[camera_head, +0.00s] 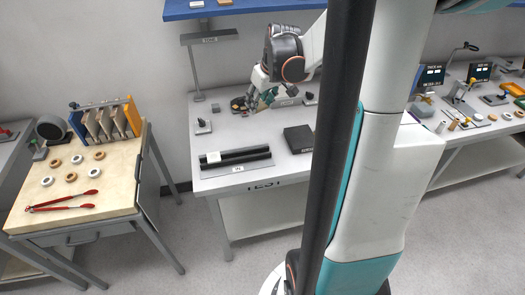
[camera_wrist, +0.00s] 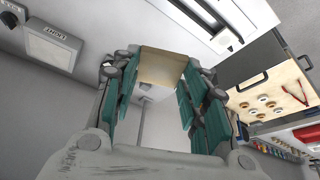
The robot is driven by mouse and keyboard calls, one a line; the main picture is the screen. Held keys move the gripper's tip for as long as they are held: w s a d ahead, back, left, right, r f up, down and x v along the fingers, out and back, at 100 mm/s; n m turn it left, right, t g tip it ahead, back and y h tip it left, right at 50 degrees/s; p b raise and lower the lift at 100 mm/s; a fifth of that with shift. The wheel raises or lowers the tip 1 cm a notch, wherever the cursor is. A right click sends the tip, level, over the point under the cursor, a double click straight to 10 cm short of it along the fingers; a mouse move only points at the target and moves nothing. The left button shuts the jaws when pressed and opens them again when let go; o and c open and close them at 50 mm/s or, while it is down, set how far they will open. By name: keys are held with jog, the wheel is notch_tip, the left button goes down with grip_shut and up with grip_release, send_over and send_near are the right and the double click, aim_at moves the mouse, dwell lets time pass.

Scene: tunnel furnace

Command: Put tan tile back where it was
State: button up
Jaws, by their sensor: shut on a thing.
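The tan tile (camera_wrist: 161,69) is held between the fingertips of my gripper (camera_wrist: 160,80) in the wrist view. It is a flat, square-looking piece, and the teal finger pads press on its left and right sides. In the head view my gripper (camera_head: 258,97) is over the back of the middle grey table (camera_head: 222,131). The tile cannot be made out there. Whether the tile is clear of the table or touching something is not certain from these views.
A lamp post (camera_head: 194,75) stands left of my gripper. Black rods (camera_head: 236,157) on a rack and a black box (camera_head: 298,139) lie nearer the front. A wooden-topped table (camera_head: 110,190) with rings and red tongs (camera_head: 62,203) stands left, a cluttered bench right.

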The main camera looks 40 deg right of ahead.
aim_at(258, 149)
notch_tip(258, 149, down, 19)
jog(key=b, duration=0.5)
jog(key=shift+w+r, duration=0.1)
jog(key=shift+r, duration=0.05)
jog(key=shift+f+b, duration=0.45)
jog(key=shift+b, duration=0.1)
jog(key=shift+f, duration=0.2)
jog(key=o, duration=1.1)
jog(key=shift+o, duration=0.2)
jog(key=shift+r, duration=0.15)
